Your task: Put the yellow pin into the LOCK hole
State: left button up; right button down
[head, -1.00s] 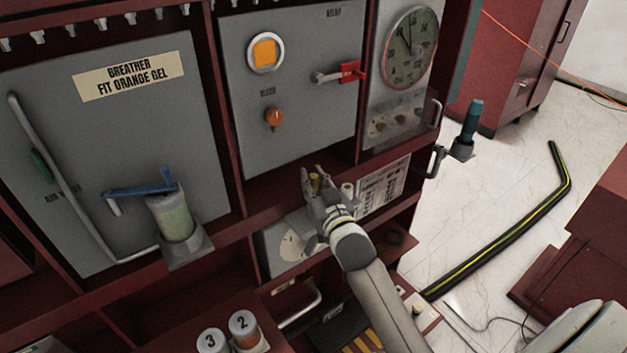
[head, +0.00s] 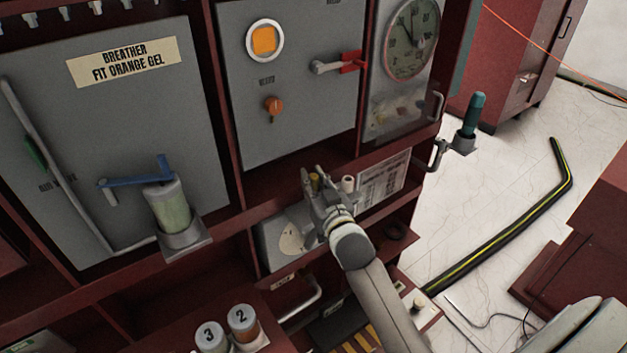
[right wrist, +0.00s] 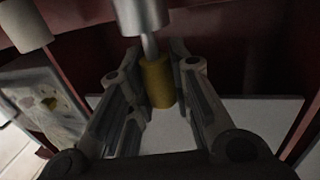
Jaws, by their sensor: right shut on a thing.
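The yellow pin (head: 315,182) is a small yellow cylinder. It shows between the fingers of my right gripper (head: 316,186) in the head view. In the right wrist view the yellow pin (right wrist: 158,82) sits between the two fingers of my right gripper (right wrist: 160,85), which is shut on it. A grey metal rod (right wrist: 149,44) meets its top end, below a wider pale cylinder (right wrist: 143,14). No label reading LOCK can be made out. My left gripper is not in view.
Just right of my gripper stands a small pale cylinder (head: 348,183), beside a printed sheet (head: 384,184). A shelf below holds jars numbered 2 (head: 243,322) and 3 (head: 211,336).

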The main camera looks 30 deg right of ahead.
jog(key=shift+f+b, duration=0.5)
jog(key=shift+f, duration=0.3)
jog(key=c, duration=1.2)
grip_release()
jog(key=shift+c, duration=0.2)
jog(key=shift+s, duration=0.1)
jog(key=s+a, duration=0.1)
jog(key=s, duration=1)
jog(key=shift+s+a, duration=0.25)
jog(key=shift+s, duration=0.15)
